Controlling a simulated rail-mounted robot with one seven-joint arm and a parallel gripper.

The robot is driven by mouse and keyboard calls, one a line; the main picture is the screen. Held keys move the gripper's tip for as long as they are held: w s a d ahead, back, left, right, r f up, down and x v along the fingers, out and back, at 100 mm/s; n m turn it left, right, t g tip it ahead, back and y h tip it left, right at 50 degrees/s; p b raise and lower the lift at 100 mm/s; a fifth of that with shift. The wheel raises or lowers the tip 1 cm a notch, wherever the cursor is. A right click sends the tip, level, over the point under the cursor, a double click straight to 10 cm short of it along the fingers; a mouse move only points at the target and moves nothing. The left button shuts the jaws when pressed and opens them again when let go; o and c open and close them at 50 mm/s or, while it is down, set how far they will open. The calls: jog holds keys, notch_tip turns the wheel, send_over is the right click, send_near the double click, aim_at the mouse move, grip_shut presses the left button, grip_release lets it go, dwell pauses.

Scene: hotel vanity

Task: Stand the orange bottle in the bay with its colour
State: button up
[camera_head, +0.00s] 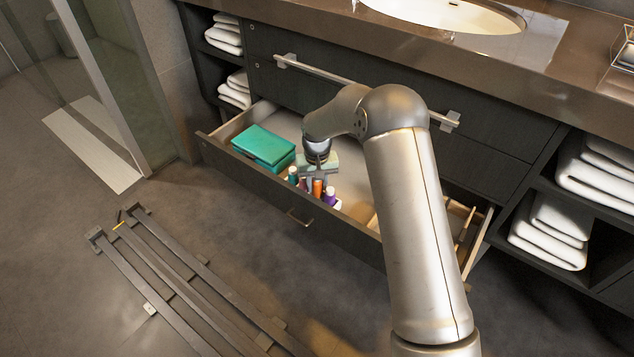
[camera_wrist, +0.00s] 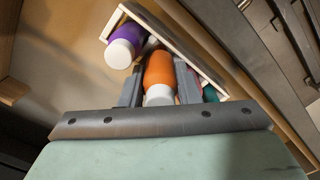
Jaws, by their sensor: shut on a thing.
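An orange bottle (camera_head: 317,188) with a white cap stands between a purple bottle (camera_head: 330,196) and a teal bottle (camera_head: 293,174) in the open drawer. In the wrist view the orange bottle (camera_wrist: 160,73) is between the two grey fingers of my gripper (camera_wrist: 162,66), which is shut on it. My gripper also shows in the head view (camera_head: 314,180), pointing down into the drawer. A pale-walled holder (camera_wrist: 185,43) runs along the bottles. Its bay colours are hidden, and I cannot tell whether the orange bottle rests on its floor.
Green boxes (camera_head: 263,145) lie in the drawer's left part. The drawer front (camera_head: 270,195) stands close to the bottles. Wooden dividers (camera_head: 465,225) are at the drawer's right. The long handle (camera_head: 350,82) and countertop (camera_head: 400,40) are behind and above.

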jog(key=shift+f+b, duration=0.6)
jog(key=shift+f, duration=0.6)
jog(key=o, duration=1)
jog(key=shift+o, duration=0.2)
jog(key=shift+r, duration=0.1)
notch_tip(320, 180, up, 17)
jog(key=p, duration=0.4)
jog(key=shift+r+p, duration=0.2)
jog(key=shift+p, duration=0.2)
